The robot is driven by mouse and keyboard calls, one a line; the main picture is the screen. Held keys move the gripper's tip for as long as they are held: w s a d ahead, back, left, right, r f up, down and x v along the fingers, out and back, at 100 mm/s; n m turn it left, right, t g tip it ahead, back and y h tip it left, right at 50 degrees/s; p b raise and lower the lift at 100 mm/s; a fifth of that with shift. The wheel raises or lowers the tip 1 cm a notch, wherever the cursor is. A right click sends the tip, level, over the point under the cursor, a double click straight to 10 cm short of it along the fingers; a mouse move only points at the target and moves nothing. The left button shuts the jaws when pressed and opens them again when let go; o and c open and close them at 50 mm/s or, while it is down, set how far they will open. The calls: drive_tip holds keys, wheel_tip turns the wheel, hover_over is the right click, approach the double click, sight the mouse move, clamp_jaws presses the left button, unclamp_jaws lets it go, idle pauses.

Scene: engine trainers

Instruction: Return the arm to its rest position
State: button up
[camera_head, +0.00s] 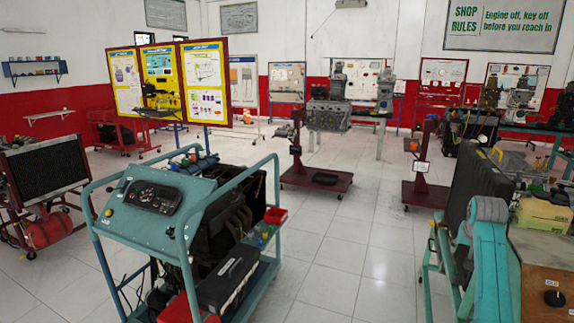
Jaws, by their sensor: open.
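My gripper is not visible in the head view, so I cannot see where it is or whether it holds anything. The task names no other object.
A teal wheeled engine trainer (146,222) stands close in front. A radiator stand (48,170) is at left, and a dark red engine stand (318,182) is farther back. Yellow poster boards (123,84) stand behind. Equipment crowds the right side. The tiled floor (345,255) is clear between.

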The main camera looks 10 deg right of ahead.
drive_tip(key=s+a+f+n+t, duration=0.1)
drive_tip(key=s+a+f, duration=0.2)
drive_tip(key=a+f, duration=0.6)
drive_tip(key=s+a+f+n+t, duration=0.1)
drive_tip(key=s+a+f, duration=0.35)
drive_tip(key=f, duration=0.85)
drive_tip(key=s+a+f+n+t, duration=0.1)
drive_tip(key=s+a+f, duration=0.4)
drive_tip(key=s+a, duration=0.25)
drive_tip(key=s+a+f+n+t, duration=0.1)
drive_tip(key=s+a+f+t, duration=0.1)
drive_tip(key=s+a+f, duration=0.5)
drive_tip(key=s+a+r+n+t+y, duration=0.1)
drive_tip(key=s+a+r, duration=0.2)
drive_tip(key=s+a, duration=0.5)
drive_tip(key=s+a+r+n+t+y, duration=0.1)
drive_tip(key=s+a+r, duration=0.3)
drive_tip(key=s, duration=0.9)
drive_tip(key=s+a+r+n+t+y, duration=0.1)
drive_tip(key=s+a+r, duration=0.1)
drive_tip(key=s+r, duration=0.5)
drive_tip(key=s+a+r+n+t+y, duration=0.1)
drive_tip(key=s+a+r, duration=0.1)
drive_tip(key=s+r, duration=0.6)
drive_tip(key=shift+s+a+r+t, duration=0.15)
drive_tip(key=shift+a+r+t, duration=0.15)
drive_tip(key=shift+a+t, duration=0.1)
